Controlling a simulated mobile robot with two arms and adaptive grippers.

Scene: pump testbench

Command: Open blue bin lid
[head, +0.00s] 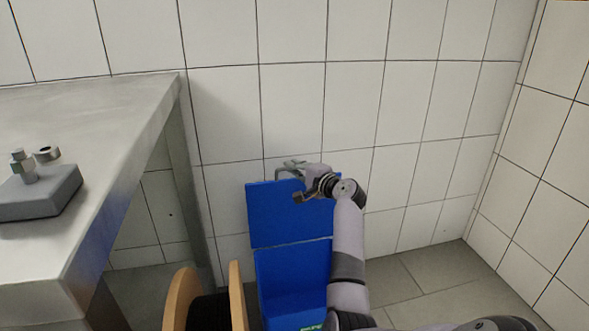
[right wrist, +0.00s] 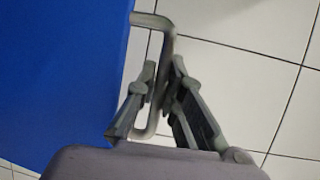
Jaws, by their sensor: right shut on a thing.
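The blue bin (head: 290,285) stands on the floor near the tiled wall. Its blue lid (head: 273,222) is raised, standing up steeply at the back close to the wall; it also fills the left of the right wrist view (right wrist: 60,80). A grey metal handle (right wrist: 154,20) sticks out from the lid's edge. My right gripper (head: 290,167) is at the lid's top edge, its fingers shut on the handle, as the right wrist view shows. My forearm covers the right side of the bin. My left gripper is not in view.
A metal table (head: 95,120) stands at the left, with a grey block with metal fittings (head: 40,195) on it. A wooden-flanged spool (head: 180,298) sits left of the bin. Tiled walls close off the back and right. The floor (head: 425,270) right of the bin is clear.

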